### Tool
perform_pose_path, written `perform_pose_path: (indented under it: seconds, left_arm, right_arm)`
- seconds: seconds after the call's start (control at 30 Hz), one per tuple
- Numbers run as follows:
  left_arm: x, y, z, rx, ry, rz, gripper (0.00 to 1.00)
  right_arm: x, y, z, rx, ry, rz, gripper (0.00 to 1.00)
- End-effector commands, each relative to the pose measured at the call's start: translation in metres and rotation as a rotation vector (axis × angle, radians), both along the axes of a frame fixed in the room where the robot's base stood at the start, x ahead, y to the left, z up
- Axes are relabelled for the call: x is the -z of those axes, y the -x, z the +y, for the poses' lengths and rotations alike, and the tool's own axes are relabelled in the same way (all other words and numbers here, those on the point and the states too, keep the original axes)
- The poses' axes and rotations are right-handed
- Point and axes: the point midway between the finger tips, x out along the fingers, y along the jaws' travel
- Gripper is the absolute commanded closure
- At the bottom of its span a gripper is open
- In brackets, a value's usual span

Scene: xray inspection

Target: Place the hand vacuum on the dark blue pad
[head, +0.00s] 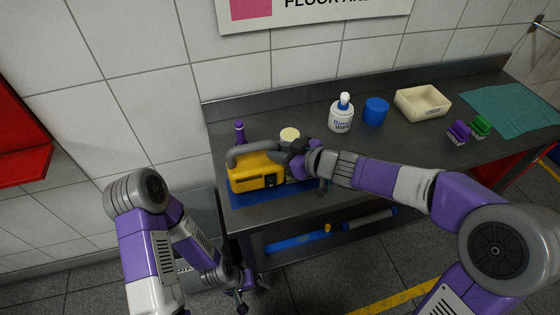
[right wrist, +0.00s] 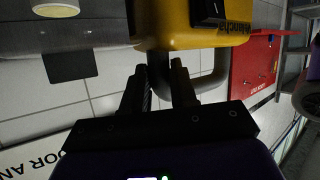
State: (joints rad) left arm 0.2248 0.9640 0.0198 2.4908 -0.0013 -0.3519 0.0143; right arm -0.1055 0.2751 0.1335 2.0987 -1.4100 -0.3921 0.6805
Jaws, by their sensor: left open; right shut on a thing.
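The yellow hand vacuum (head: 256,174) with its grey hose-like handle is over the dark blue pad (head: 270,198) at the left end of the steel bench. The pad's front edge shows below it; I cannot tell whether the vacuum touches the pad. My right gripper (head: 296,152) is shut on the vacuum at the right end of its handle. In the right wrist view the gripper's fingers (right wrist: 160,82) are close together by the grey handle, under the yellow body (right wrist: 205,25). My left gripper (head: 244,284) is open and empty, low in front of the bench.
A purple bottle (head: 239,132) and a cream-lidded jar (head: 289,135) stand behind the vacuum. A white pump bottle (head: 341,118), blue tub (head: 376,111), cream bin (head: 422,103), purple brush (head: 459,131), green brush (head: 480,127) and teal mat (head: 512,110) are further right.

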Motion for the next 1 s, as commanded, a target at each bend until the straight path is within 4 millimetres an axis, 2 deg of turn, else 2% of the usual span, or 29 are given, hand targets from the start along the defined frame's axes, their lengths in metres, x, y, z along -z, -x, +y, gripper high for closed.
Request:
perform_pose_path:
  seconds: [0.03,0.17,0.4,0.43,0.6,0.87,1.0]
  left_arm:
    - [0.01,0.0,0.0,0.0,0.0,0.0,0.0]
    - [0.021,0.0,0.0,0.0,0.0,0.0,0.0]
    - [0.02,0.0,0.0,0.0,0.0,0.0,0.0]
    - [0.02,0.0,0.0,0.0,0.0,0.0,0.0]
    - [0.02,0.0,0.0,0.0,0.0,0.0,0.0]
    - [0.02,0.0,0.0,0.0,0.0,0.0,0.0]
    - [0.013,0.0,0.0,0.0,0.0,0.0,0.0]
  right_arm:
    - [0.009,0.0,0.001,-0.001,-0.003,-0.002,1.0]
    - [0.022,0.0,0.001,-0.001,-0.004,-0.003,1.0]
    - [0.022,0.0,0.001,-0.001,-0.005,-0.002,1.0]
    - [0.025,0.0,0.0,0.0,-0.001,0.002,0.71]
    - [0.024,0.0,0.0,0.0,-0.001,0.002,0.47]
    - [0.024,0.0,0.0,0.001,-0.001,0.001,0.47]
    - [0.018,0.006,-0.008,0.003,-0.001,0.001,0.47]
